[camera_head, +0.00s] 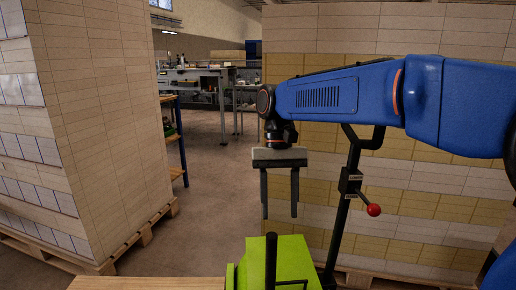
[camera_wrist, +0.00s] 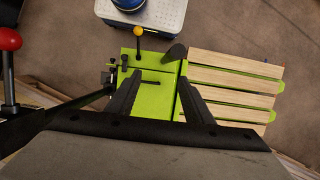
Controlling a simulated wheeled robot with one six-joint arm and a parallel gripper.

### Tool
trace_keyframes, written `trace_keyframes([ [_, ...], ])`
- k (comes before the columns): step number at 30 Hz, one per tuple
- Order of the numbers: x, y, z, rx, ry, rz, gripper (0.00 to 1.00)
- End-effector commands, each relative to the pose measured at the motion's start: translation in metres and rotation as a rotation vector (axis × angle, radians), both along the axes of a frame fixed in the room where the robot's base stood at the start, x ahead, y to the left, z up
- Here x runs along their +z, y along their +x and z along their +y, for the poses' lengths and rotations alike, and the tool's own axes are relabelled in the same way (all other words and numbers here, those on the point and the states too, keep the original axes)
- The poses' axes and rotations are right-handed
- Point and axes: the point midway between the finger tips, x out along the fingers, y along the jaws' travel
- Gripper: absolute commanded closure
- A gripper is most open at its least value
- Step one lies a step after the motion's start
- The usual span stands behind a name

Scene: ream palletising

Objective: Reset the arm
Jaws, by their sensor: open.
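My blue arm reaches in from the right in the head view. My gripper (camera_head: 280,205) hangs straight down with its two dark fingers apart and nothing between them. It is above and behind a bright green machine part (camera_head: 279,258) at the bottom of the view. In the wrist view my gripper (camera_wrist: 158,95) also shows open and empty, with the green surface (camera_wrist: 152,102) below it.
A tall stack of reams (camera_head: 105,110) stands on a pallet (camera_head: 145,238) at the left. Another large stack (camera_head: 420,200) fills the right behind my arm. A black lever with a red knob (camera_head: 374,210) stands near my gripper. Wooden slats (camera_wrist: 232,85) lie beside the green surface. Workbenches (camera_head: 205,75) stand far back beyond open floor.

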Motion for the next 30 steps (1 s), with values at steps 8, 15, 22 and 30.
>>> trace_keyframes([
  [8, 0.0, -0.007, -0.017, -0.008, 0.016, -0.035, 0.53],
  [15, -0.003, -0.018, -0.042, -0.02, 0.036, -0.088, 0.53],
  [22, -0.01, -0.039, -0.082, -0.036, 0.061, -0.176, 0.53],
  [30, -0.033, -0.079, -0.142, -0.057, 0.083, -0.337, 0.53],
])
